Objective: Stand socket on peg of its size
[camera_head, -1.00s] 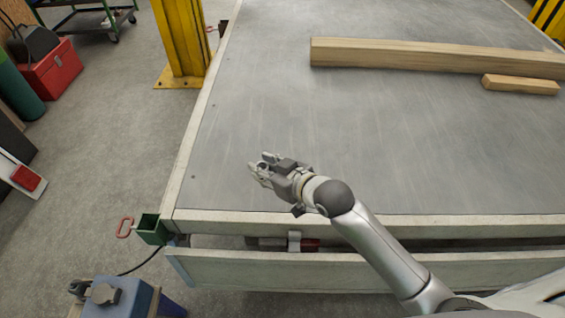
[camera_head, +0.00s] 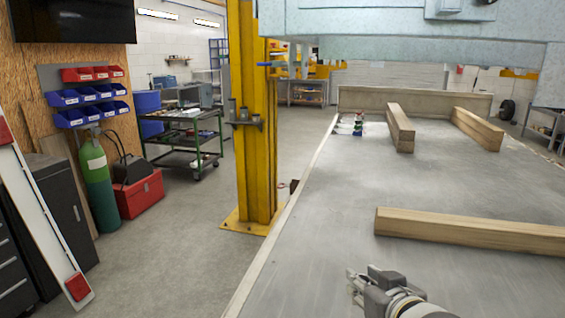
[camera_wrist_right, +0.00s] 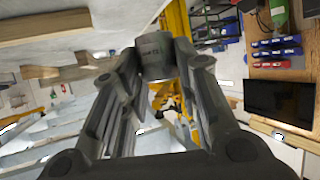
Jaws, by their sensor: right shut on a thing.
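My right gripper (camera_head: 358,288) is low in the head view, above the grey trailer bed (camera_head: 330,255). In the right wrist view it is shut on a grey metal socket (camera_wrist_right: 156,58), a short cylinder with small markings that I cannot read surely. The socket is held between the fingertips, clear of other things there. In the head view the socket cannot be made out. A small shelf (camera_head: 243,123) on the yellow post carries a few upright grey cylinders (camera_head: 243,113); whether these are pegs or sockets is too small to tell. My left gripper is not in view.
Wooden beams (camera_head: 470,232) lie across and along the bed. Small coloured items (camera_head: 357,124) stand near its far left edge. The yellow post (camera_head: 255,150) rises beside the bed's left edge. A pale blue structure (camera_head: 400,25) hangs overhead. Floor left of the bed is open.

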